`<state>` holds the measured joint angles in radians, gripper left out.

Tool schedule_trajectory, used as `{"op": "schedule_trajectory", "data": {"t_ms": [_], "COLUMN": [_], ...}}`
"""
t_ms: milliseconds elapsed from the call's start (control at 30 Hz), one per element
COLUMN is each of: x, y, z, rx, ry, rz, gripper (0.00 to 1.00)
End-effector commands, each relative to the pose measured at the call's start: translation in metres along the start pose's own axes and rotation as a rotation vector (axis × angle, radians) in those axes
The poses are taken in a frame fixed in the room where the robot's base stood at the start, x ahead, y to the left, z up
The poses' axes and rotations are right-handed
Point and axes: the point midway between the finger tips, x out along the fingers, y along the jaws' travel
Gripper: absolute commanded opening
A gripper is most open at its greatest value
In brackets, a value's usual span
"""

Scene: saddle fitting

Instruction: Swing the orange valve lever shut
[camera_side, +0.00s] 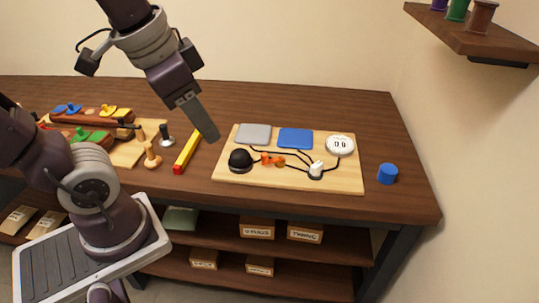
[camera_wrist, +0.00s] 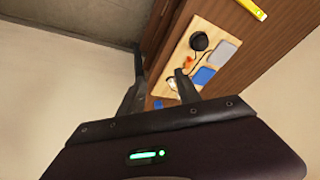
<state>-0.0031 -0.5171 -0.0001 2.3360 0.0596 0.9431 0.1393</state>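The orange valve lever (camera_side: 268,158) lies near the middle of a light wooden board, on black lines between a black dome (camera_side: 240,160) and a white fitting (camera_side: 316,169). It is small in the wrist view (camera_wrist: 188,63), where its exact angle is hard to tell. My gripper (camera_side: 208,132) is above the table, up and left of the board in the side view, apart from the lever. Its fingers overlap there. In the wrist view my gripper (camera_wrist: 160,75) has its two fingers spread with nothing held between them.
The board (camera_side: 350,182) also carries a grey pad (camera_side: 254,133), a blue pad (camera_side: 295,138) and a white round gauge (camera_side: 340,145). A blue cylinder (camera_side: 387,173) stands right of it. A wall shelf (camera_side: 480,35) hangs upper right.

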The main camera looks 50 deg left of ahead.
Motion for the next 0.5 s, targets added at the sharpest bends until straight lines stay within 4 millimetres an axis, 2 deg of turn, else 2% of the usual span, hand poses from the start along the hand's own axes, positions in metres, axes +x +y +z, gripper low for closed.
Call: {"op": "schedule_trajectory", "data": {"t_ms": [33, 133, 233, 300, 400, 500], "x": [0.011, 0.043, 0.094, 0.136, 0.189, 0.224], "y": [-0.01, -0.031, -0.052, -0.065, -0.078, -0.086], "z": [-0.022, -0.064, -0.098, -0.114, -0.124, -0.125], "rx": [0.083, 0.284, 0.491, 0.626, 0.781, 0.878], "ry": [-0.071, -0.209, -0.357, -0.453, -0.562, -0.628], "rz": [-0.01, -0.023, -0.01, 0.01, 0.047, 0.076], "gripper": [0.4, 0.4, 0.4, 0.4, 0.4, 0.4]}}
